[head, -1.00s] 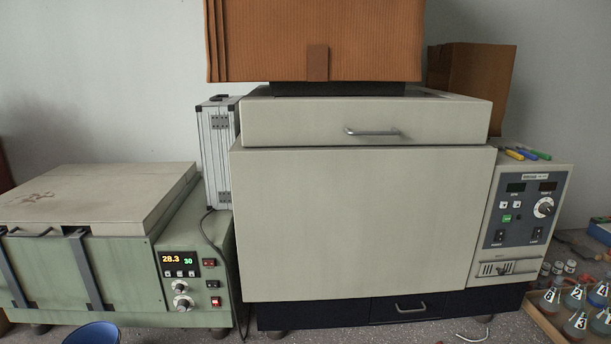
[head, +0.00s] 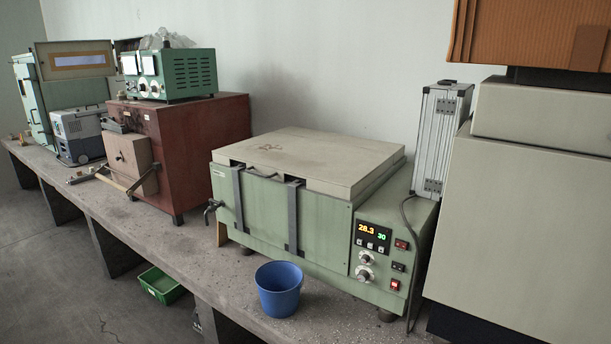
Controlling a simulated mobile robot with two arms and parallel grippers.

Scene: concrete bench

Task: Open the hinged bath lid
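The bath (head: 300,215) is a pale green box on the concrete bench, right of the middle of the head view. Its hinged lid (head: 335,157) is a flat cream slab and lies shut on top. A lid handle (head: 263,174) shows at the front edge. Two dark grey straps (head: 293,215) run down the front. The control panel (head: 372,238) at the front right reads 28.3 and 30. A tap (head: 212,208) sticks out at the left end. Neither of my grippers is in view.
A blue bucket (head: 279,288) stands on the bench (head: 225,268) in front of the bath. A silver case (head: 440,140) and a large cream machine (head: 540,200) stand close on the right. A red-brown furnace (head: 200,150) stands left. A green crate (head: 160,285) is below the bench.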

